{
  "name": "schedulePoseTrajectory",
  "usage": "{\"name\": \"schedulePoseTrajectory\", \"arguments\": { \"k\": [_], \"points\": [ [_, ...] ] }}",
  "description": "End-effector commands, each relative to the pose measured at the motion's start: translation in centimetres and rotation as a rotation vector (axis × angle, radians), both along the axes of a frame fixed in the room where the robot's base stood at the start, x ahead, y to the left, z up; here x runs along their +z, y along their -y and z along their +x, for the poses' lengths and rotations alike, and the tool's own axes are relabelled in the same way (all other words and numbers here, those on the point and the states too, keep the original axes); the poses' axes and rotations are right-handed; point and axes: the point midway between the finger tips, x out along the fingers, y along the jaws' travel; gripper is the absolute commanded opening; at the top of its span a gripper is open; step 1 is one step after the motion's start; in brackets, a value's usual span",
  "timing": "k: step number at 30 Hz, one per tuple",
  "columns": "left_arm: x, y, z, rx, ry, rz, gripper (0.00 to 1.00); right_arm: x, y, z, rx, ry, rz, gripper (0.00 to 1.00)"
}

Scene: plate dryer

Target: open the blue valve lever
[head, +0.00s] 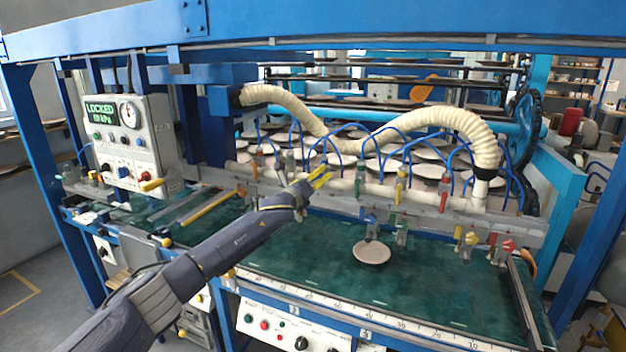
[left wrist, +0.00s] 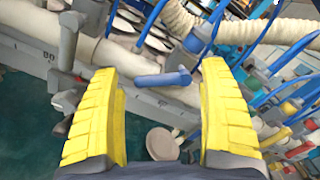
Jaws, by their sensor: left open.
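The blue valve lever (head: 369,217) sits on the front rail, just above a round plate (head: 371,252) on the green bed. In the left wrist view the blue lever (left wrist: 162,79) lies nearly crosswise in the gap between my fingertips, beyond them. I cannot tell whether the fingers reach around it; no contact shows. My left gripper (head: 318,180) is open and empty, with yellow fingers, to the upper left of the lever in the head view. The yellow fingers fill both sides of the left wrist view (left wrist: 160,92). My right gripper is not in view.
Other valves with red (head: 445,184) and yellow (head: 400,176) parts line the rail. Blue hoses and a cream corrugated duct (head: 440,120) arch behind. A control box (head: 128,140) reading LOCKED stands at the left. The green bed (head: 310,250) is mostly clear.

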Motion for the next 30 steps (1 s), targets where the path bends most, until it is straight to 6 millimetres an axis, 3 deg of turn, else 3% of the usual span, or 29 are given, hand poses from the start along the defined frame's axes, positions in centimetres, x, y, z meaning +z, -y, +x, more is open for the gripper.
{"name": "schedulePoseTrajectory", "arguments": {
  "k": [19, 30],
  "points": [
    [-0.02, 0.42, 1.01, 0.000, 0.000, 0.001, 0.78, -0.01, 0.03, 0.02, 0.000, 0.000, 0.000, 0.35],
    [-0.03, 0.38, 1.01, 0.001, 0.000, 0.001, 0.37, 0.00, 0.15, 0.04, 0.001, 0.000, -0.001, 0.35]
  ]
}}
